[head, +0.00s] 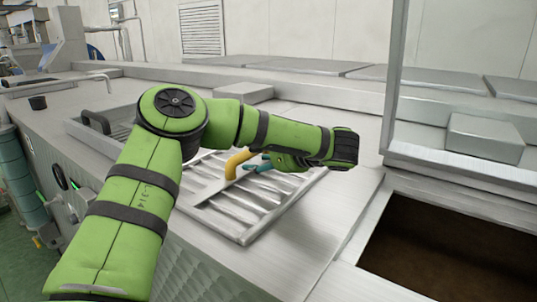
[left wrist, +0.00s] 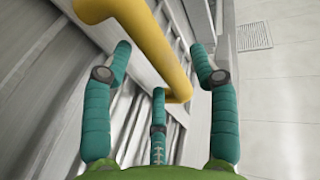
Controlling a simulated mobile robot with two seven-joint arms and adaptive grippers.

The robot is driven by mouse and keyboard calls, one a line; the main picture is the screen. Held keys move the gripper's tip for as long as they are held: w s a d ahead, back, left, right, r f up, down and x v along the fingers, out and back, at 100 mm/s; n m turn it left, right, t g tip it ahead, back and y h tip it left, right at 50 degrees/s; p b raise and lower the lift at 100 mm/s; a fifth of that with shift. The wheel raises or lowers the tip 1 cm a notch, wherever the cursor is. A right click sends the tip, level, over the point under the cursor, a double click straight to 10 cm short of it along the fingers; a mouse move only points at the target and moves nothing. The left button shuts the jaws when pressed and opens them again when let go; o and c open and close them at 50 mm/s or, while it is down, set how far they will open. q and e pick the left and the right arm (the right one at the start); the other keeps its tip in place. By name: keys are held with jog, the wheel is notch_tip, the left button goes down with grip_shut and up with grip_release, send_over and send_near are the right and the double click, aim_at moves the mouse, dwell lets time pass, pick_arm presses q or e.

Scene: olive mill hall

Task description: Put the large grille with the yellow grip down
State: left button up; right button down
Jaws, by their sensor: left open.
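The large grille (head: 248,207) is a pale metal frame with slanted slats, lying flat on the steel top in the middle of the head view. Its bent yellow grip (head: 233,163) stands up from a plain bar across it. My left gripper (head: 257,166) is at the right side of the yellow grip. In the left wrist view its teal fingers (left wrist: 160,65) are spread, with the yellow grip (left wrist: 150,45) passing between and beyond them. I cannot tell whether any finger touches it. My left arm hides the grille's far left part. My right gripper is out of view.
A dark rectangular opening (head: 440,255) lies at the right, below a raised steel lid (head: 460,90). A framed recess with a dark handle (head: 96,120) is left of my arm. Bare steel lies right of the grille.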

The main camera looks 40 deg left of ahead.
pick_arm(q)
notch_tip(320, 180, up, 4)
jog(key=f+b, duration=0.1)
jog(key=b, duration=0.4)
send_over(296, 186)
jog(key=shift+a+r, duration=0.25)
jog(key=shift+a, duration=0.1)
jog(key=shift+d+r, duration=0.25)
jog(key=shift+d, duration=0.15)
jog(key=shift+f, duration=0.1)
